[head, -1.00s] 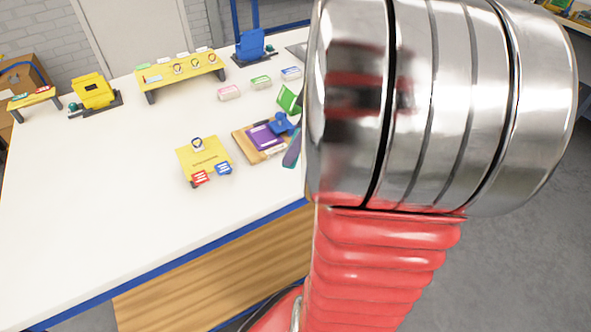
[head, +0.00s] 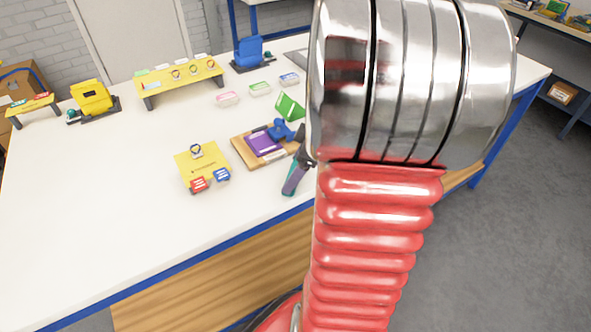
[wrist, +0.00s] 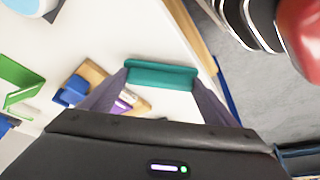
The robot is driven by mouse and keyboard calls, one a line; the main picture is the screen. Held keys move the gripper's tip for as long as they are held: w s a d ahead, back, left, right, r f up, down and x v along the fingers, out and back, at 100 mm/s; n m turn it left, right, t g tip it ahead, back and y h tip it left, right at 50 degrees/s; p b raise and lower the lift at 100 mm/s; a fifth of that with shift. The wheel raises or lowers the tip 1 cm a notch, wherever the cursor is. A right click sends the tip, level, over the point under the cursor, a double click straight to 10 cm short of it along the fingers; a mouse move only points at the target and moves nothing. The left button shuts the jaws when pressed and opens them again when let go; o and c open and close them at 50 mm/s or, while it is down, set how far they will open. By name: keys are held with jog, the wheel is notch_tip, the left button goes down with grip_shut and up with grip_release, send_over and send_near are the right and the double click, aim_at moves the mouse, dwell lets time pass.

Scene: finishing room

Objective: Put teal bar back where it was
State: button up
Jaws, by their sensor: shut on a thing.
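The teal bar (wrist: 160,75) is between the two finger tips of my gripper (wrist: 160,84) in the wrist view, lying crosswise from one finger to the other. My gripper is shut on it. In the head view my gripper (head: 297,177) is over the white table near its front edge, to the right of the wooden board. Only a sliver of teal shows beside the fingers there; my arm hides the area to the right. I cannot tell whether the bar touches the table.
The wooden board (head: 240,150) carries a purple block (head: 264,145) and a blue part (head: 281,129). A green angled piece (head: 290,107) stands behind it. A yellow plate (head: 203,163) with red and blue tags lies left. The table's front left is clear.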

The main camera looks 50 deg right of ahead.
jog(key=shift+f, duration=0.3)
jog(key=shift+f, duration=0.1)
jog(key=o, duration=0.9)
jog(key=shift+o, duration=0.2)
jog(key=v, duration=1.2)
jog(key=shift+w, duration=0.1)
